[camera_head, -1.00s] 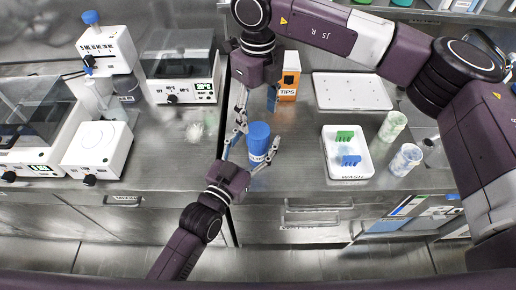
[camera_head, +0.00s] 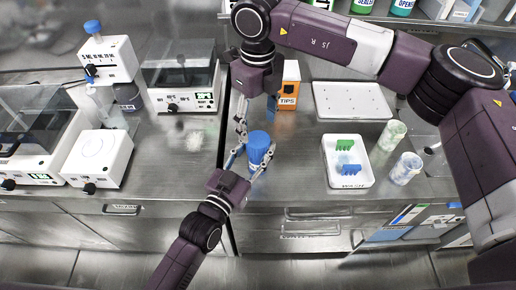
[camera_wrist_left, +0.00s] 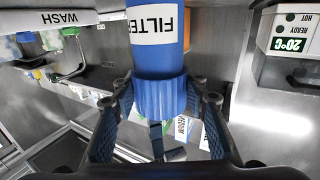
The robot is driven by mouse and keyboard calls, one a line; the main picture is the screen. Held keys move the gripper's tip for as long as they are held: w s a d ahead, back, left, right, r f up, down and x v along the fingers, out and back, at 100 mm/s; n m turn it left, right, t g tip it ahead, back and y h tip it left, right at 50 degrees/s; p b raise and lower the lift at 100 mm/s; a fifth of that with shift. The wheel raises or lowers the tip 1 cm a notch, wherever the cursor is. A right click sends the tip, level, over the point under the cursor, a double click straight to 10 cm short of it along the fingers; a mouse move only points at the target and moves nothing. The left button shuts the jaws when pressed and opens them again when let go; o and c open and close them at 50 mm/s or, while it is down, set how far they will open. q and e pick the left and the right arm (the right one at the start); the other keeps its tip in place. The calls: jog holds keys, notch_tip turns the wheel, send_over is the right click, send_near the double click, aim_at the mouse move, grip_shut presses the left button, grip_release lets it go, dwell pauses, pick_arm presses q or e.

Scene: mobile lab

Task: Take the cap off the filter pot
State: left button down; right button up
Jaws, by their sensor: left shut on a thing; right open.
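The blue filter pot (camera_wrist_left: 150,20) has a white label that reads FILTER upside down in the left wrist view. Its ribbed blue cap (camera_wrist_left: 160,98) meets the body there. My left gripper (camera_head: 254,162) comes from below and is shut around the cap, with a finger on each side. My right gripper (camera_head: 241,124) is open and empty, just up and left of the pot.
A white tray (camera_head: 348,180) with green and blue pieces lies to the right, near two clear jars (camera_head: 391,134). An orange TIPS box (camera_head: 289,87) and a white tray (camera_head: 352,112) stand behind. Devices (camera_head: 182,75) fill the left side.

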aim_at(258, 139)
jog(key=shift+f, duration=4.05)
jog(key=shift+c, duration=0.4)
jog(key=c, duration=1.1)
jog(key=n, duration=0.4)
jog(key=shift+c, duration=0.3)
jog(key=shift+w+d, duration=0.1)
jog(key=o, duration=1.3)
